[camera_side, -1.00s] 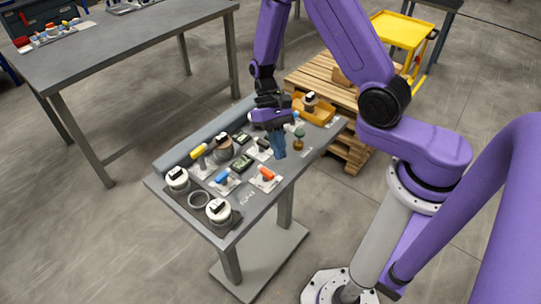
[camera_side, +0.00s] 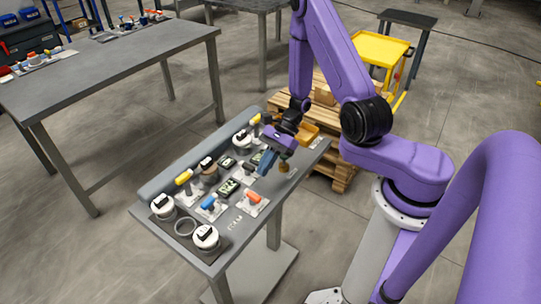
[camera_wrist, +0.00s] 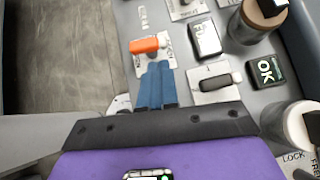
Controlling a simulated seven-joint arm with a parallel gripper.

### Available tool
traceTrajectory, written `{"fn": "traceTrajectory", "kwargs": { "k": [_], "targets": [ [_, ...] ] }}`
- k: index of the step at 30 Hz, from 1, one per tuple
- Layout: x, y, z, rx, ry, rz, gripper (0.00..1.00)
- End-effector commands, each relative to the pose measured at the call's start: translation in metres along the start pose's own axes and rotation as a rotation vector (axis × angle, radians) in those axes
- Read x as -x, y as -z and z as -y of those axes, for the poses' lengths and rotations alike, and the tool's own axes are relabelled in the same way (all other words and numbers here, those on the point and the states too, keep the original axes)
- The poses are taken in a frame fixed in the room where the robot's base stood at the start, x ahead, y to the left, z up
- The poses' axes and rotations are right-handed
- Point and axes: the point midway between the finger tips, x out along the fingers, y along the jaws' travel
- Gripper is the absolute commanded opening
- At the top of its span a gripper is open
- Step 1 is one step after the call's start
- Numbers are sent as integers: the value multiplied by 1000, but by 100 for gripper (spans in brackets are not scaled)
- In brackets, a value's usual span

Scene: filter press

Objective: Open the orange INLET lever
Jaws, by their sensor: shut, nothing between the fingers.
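The orange lever (camera_side: 254,197) sits on a white plate near the front edge of the bench. In the wrist view the orange lever (camera_wrist: 145,45) lies crosswise, just past my fingertips. My gripper (camera_side: 262,170) is up and to the right of it in the side view, with its blue fingers slanting down and left. In the wrist view my gripper (camera_wrist: 156,66) has its two fingers together, with nothing between them. The fingertips overlap the lever's white plate in this view. I cannot tell their height above it. The lettering by the lever is unreadable.
A blue lever (camera_side: 208,203) and a yellow lever (camera_side: 184,177) stand to the left on the bench (camera_side: 262,222). A small brass-coloured part (camera_side: 284,167) is close to my gripper's right.

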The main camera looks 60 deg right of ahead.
Motion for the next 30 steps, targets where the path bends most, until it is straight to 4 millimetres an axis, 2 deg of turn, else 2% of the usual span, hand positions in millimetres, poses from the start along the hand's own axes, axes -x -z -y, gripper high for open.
{"fn": "traceTrajectory", "kwargs": {
  "k": [3,9,23,30],
  "targets": [
    [-20,0,-1,1,-5,-1,0],
    [-38,0,0,2,-2,-1,0],
    [-42,0,0,7,-3,-2,0],
    [-50,-8,4,55,-56,-1,0]
  ]
}}
